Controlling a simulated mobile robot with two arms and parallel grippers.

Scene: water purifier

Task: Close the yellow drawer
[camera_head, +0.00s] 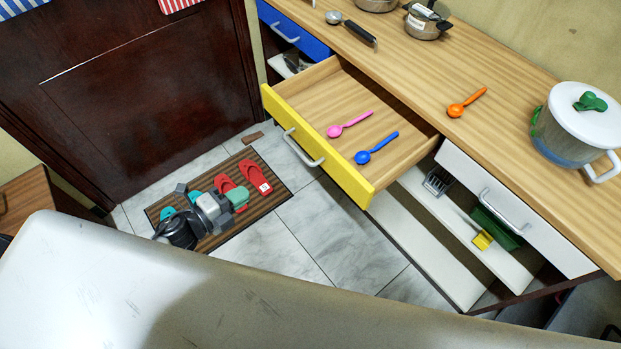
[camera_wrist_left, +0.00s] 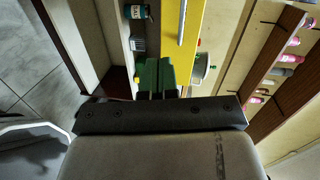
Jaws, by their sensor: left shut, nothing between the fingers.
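The yellow drawer (camera_head: 318,146) is pulled well out of the wooden counter in the head view, with a grey handle on its front. A pink spoon (camera_head: 350,124) and a blue spoon (camera_head: 377,148) lie inside it. My left gripper (camera_head: 240,198) is shut and empty, over the floor mat and apart from the drawer front. In the left wrist view, its green fingers (camera_wrist_left: 156,76) show beside the yellow front (camera_wrist_left: 189,40). My right gripper is in neither view.
A white drawer front (camera_head: 515,209) is to the right, above open shelves. The countertop (camera_head: 480,75) holds an orange spoon (camera_head: 466,103) and a white pot (camera_head: 577,125). Red slippers (camera_head: 256,177) lie on the striped mat (camera_head: 276,202). Tiled floor (camera_head: 330,240) is clear before the drawer.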

